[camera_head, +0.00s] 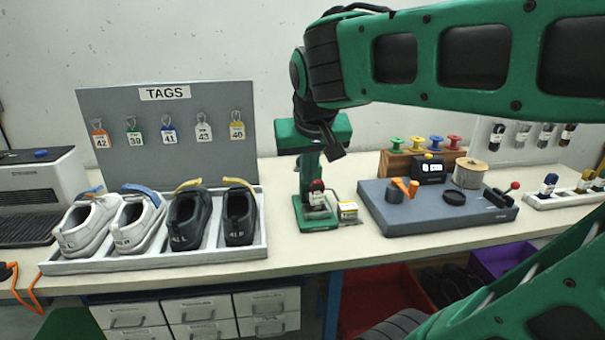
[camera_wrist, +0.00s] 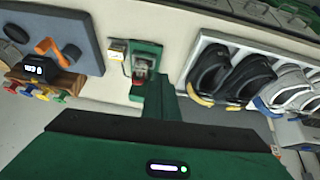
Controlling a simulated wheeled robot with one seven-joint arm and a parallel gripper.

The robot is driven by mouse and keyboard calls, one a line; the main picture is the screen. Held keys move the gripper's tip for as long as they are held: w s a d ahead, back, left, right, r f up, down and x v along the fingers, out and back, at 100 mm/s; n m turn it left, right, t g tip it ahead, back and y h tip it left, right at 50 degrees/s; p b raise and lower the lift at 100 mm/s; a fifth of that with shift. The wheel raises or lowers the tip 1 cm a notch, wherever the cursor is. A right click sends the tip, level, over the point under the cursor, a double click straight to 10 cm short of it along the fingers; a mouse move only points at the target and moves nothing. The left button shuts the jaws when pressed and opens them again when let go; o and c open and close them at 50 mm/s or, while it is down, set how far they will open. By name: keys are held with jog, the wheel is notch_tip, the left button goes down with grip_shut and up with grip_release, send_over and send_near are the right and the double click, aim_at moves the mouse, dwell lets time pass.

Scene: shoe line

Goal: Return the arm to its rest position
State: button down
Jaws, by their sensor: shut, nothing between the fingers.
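My arm reaches in from the right in the head view. My gripper (camera_head: 313,136) hangs at its end above the middle of the bench, with its green body in line with a small green bench device (camera_head: 308,226). It is shut and empty; its fingertips are hard to make out against that device. In the wrist view the green housing with a lit strip (camera_wrist: 165,168) fills the bottom, and the device (camera_wrist: 143,55) shows beyond it. I cannot tell the exact gap between them.
A white tray (camera_head: 160,262) with two white and two dark shoes stands left, before a grey TAGS board (camera_head: 120,97). A grey-blue work pad (camera_head: 440,231) with tools is right. A small yellow-white box (camera_head: 348,212) is beside the green device. Bare bench (camera_head: 285,245) shows along the front.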

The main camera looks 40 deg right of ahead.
jog(key=s+d+f+g+y, duration=0.1)
jog(key=s+f+g, duration=0.1)
jog(key=s+f, duration=0.5)
jog(key=s+d+f+m+g+y, duration=0.1)
jog(key=s+d+f+g+y, duration=0.1)
jog(key=s+f, duration=0.5)
jog(key=s+g, duration=0.1)
jog(key=s, duration=0.2)
jog(key=shift+s+d, duration=0.15)
jog(key=shift+s, duration=0.1)
jog(key=shift+w+f, duration=0.2)
jog(key=shift+w, duration=0.45)
